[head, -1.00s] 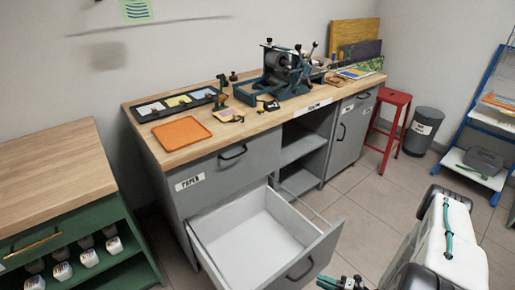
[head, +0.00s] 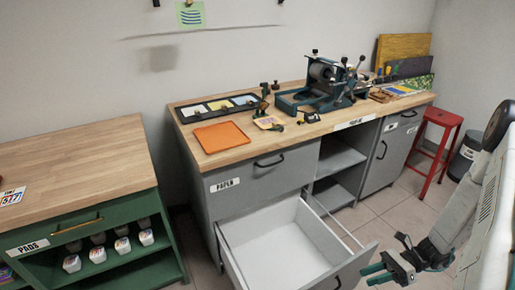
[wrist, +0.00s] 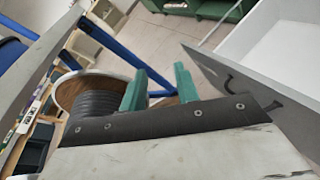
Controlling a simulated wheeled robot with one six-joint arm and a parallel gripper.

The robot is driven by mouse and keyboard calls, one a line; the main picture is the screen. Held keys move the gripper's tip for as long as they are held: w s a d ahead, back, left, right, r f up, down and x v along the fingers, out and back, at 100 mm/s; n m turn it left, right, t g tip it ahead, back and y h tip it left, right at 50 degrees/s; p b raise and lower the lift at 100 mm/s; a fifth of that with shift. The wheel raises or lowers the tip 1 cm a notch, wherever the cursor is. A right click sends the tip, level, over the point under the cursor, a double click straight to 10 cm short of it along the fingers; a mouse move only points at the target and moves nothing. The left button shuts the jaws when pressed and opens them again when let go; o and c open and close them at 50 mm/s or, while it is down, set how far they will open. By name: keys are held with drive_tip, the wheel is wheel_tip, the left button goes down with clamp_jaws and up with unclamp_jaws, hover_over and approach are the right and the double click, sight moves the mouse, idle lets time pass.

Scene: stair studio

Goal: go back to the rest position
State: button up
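My gripper (head: 379,271) shows at the lower right of the head view, in front of the open drawer's handle side. In the wrist view its two green fingers (wrist: 159,88) stand apart with nothing between them. My arm rises from it along the right edge of the head view. The open, empty drawer (head: 283,243) sticks out of the grey cabinet to the left of my gripper. Part of this drawer (wrist: 280,45) also shows at the upper right of the wrist view. I cannot tell how far my gripper is from the drawer front.
A grey workbench (head: 250,184) carries a press (head: 325,84), an orange tray (head: 221,137) and small tools. A green cabinet (head: 30,240) with a wooden top stands at the left. A red stool (head: 437,143) and a grey bin (head: 464,157) stand at the right. Floor shows between.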

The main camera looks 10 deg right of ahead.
drive_tip(key=s+a+r+n+g+h, duration=0.15)
drive_tip(key=r+n+h, duration=0.25)
drive_tip(key=r+n, duration=0.55)
drive_tip(key=a+r+n+g+h, duration=0.2)
drive_tip(key=r+n+g+h, duration=0.15)
drive_tip(key=r, duration=1.05)
drive_tip(key=s+a+r+n+t+h, duration=0.3)
drive_tip(key=s+a+r+n, duration=0.1)
drive_tip(key=r, duration=0.4)
drive_tip(key=s+a+r+n+t+h, duration=0.4)
drive_tip(key=s+r+n, duration=0.1)
drive_tip(key=r, duration=0.4)
drive_tip(key=shift+s+n, duration=0.15)
drive_tip(key=shift+n, duration=0.25)
